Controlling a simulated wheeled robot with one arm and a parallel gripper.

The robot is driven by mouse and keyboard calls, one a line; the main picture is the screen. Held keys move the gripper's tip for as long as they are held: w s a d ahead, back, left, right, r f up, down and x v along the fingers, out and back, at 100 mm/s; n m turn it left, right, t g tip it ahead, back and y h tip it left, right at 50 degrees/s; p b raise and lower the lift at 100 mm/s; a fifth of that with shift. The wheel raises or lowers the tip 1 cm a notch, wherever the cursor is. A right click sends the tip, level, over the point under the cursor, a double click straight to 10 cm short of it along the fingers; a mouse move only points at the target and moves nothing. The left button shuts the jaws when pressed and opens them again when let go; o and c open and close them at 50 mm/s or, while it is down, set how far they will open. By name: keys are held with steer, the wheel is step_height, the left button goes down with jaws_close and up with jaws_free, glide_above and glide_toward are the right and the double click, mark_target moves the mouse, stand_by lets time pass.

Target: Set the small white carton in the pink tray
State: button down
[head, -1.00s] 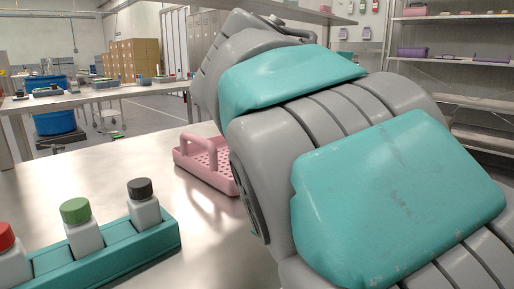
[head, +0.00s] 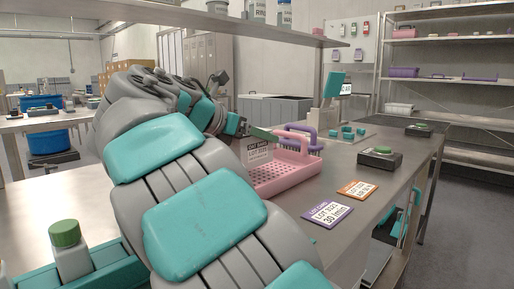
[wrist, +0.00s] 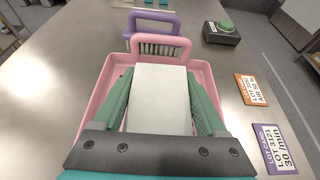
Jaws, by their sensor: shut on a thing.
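The small white carton (wrist: 160,98) is between the two green fingers of my gripper (wrist: 162,100) in the wrist view. The gripper is shut on it. The pink tray (wrist: 202,73) lies below and around the carton in that view, with its upright handle just beyond. In the head view, the pink tray (head: 290,178) stands on the metal table. I cannot tell whether the carton touches the tray floor.
A purple tray (wrist: 155,20) stands just behind the pink one. Purple (head: 327,213) and orange (head: 357,190) label cards lie to the right. A dark box with a green button (head: 380,157) sits beyond them. A teal rack with a green-capped bottle (head: 68,250) is at lower left.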

step_height(320, 180, down, 3)
steer(key=shift+r+b, duration=0.1)
steer(key=shift+b, duration=0.2)
steer(key=shift+r, duration=0.1)
jaws_free()
steer(key=p+v, duration=0.6)
steer(key=v, duration=0.6)
